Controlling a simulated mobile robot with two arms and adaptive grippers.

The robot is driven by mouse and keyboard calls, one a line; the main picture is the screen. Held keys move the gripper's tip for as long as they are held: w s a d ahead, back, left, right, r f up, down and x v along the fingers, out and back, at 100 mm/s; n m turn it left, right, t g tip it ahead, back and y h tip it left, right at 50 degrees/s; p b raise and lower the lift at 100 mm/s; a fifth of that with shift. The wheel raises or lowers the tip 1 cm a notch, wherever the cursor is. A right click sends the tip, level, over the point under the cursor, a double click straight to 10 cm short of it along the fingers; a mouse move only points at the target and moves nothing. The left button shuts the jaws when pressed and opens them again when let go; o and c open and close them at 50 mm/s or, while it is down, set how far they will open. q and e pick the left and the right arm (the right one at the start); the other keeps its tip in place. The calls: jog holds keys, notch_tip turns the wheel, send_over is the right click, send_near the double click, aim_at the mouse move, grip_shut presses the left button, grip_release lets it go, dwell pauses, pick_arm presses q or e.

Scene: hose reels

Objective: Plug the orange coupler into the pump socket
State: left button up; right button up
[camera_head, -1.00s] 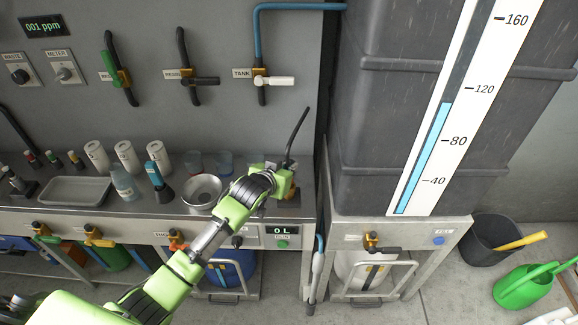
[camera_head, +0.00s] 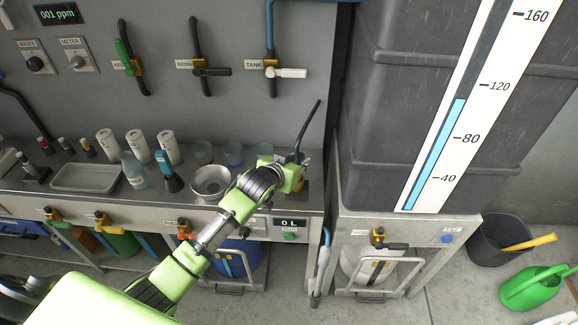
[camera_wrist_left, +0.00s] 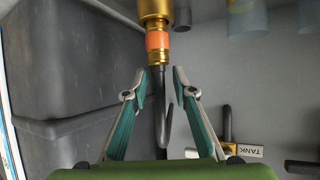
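The orange coupler (camera_wrist_left: 157,40) is a brass fitting with an orange band at the top of the left wrist view. A black hose (camera_wrist_left: 160,100) runs from it between my fingers. In the head view the hose (camera_head: 306,128) rises from the right end of the counter. My left gripper (camera_wrist_left: 159,70) is open, one finger on each side of the hose, with a gap on both sides. In the head view my left gripper (camera_head: 296,176) is at the counter's right end and largely hides the coupler. I cannot tell the pump socket from the coupler's brass parts. My right gripper is out of view.
A steel bowl (camera_head: 210,182), a blue-capped bottle (camera_head: 168,172) and a tray (camera_head: 90,178) stand on the counter left of my gripper. A large grey tank (camera_head: 400,110) stands close on the right. Valves with hoses line the wall, including the TANK valve (camera_head: 285,72).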

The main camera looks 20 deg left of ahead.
pick_arm(q)
jog(key=v, duration=1.1)
jog(key=shift+b, duration=0.3)
jog(key=shift+s+a+r, duration=0.1)
jog(key=s+f+g, duration=0.2)
jog(key=s+f, duration=0.4)
jog(key=f, duration=0.7)
jog(key=s+f+g, duration=0.2)
jog(key=s+f, duration=0.4)
jog(key=f, duration=0.7)
jog(key=s+f+g, duration=0.1)
jog(key=s+f, duration=0.5)
jog(key=f, duration=0.8)
jog(key=s+f+g, duration=0.2)
jog(key=s+f, duration=0.3)
jog(key=s, duration=0.5)
jog(key=s+a+f+g, duration=0.1)
jog(key=s+f, duration=0.4)
jog(key=s, duration=0.6)
jog(key=s+a+f+m+g+y, duration=0.1)
jog(key=s+f+g, duration=0.2)
jog(key=s, duration=0.8)
notch_tip(320, 180, down, 2)
jog(key=shift+a+f, duration=0.1)
jog(key=shift+a, duration=0.1)
jog(key=shift+w, duration=0.1)
